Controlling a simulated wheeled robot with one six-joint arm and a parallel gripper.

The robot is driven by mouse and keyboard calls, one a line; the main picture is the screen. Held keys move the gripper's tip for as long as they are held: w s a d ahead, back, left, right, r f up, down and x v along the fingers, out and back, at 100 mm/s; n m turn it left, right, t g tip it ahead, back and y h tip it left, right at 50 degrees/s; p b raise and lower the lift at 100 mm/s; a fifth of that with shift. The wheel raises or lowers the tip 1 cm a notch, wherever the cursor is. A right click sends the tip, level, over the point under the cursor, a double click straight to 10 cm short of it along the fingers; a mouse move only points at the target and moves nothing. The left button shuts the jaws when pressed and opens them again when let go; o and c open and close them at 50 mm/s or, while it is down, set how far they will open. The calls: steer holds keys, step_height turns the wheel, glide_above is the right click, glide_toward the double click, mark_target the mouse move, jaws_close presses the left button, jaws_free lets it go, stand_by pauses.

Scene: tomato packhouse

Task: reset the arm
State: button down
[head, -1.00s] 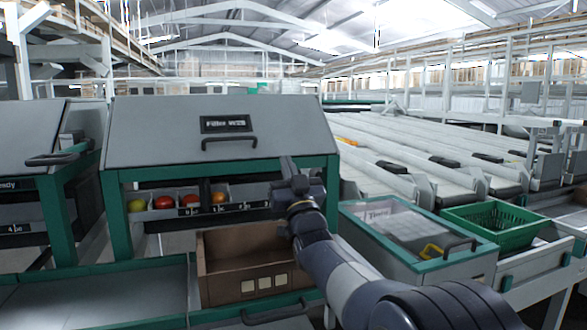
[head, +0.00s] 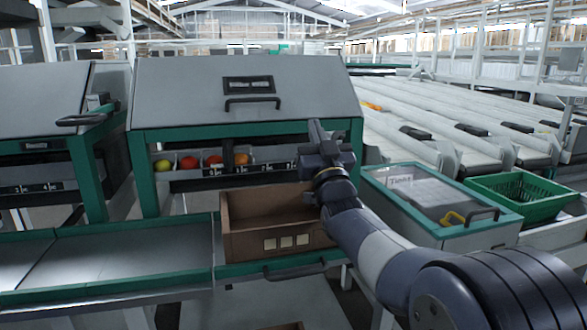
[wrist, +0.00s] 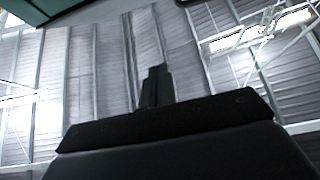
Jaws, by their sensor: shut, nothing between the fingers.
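My gripper (head: 316,130) is raised in front of the right side of the filler machine (head: 240,95), above the right end of a brown box. Its fingers point up and are closed together with nothing between them. In the wrist view the shut fingers (wrist: 155,88) stand upright against the roof. My arm reaches in from the lower right of the head view.
The open brown box (head: 248,245) sits on the shelf below the machine. Several tomatoes (head: 214,160) lie in bins behind it. A lidded case (head: 425,200) and a green crate (head: 525,195) stand to the right. An empty grey tray (head: 130,255) lies left.

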mark_target(300, 118)
steer(key=w+a, duration=0.1)
steer(key=w, duration=0.2)
steer(key=w+a+b, duration=0.1)
steer(key=w, duration=0.6)
steer(key=shift+w+a+f, duration=0.1)
steer(key=shift+w+a, duration=0.15)
steer(key=shift+a, duration=0.15)
steer(key=shift+w+a+r+b, duration=0.1)
steer(key=shift+w+r+b, duration=0.3)
steer(key=shift+w+r, duration=0.05)
steer(key=shift+s, duration=0.1)
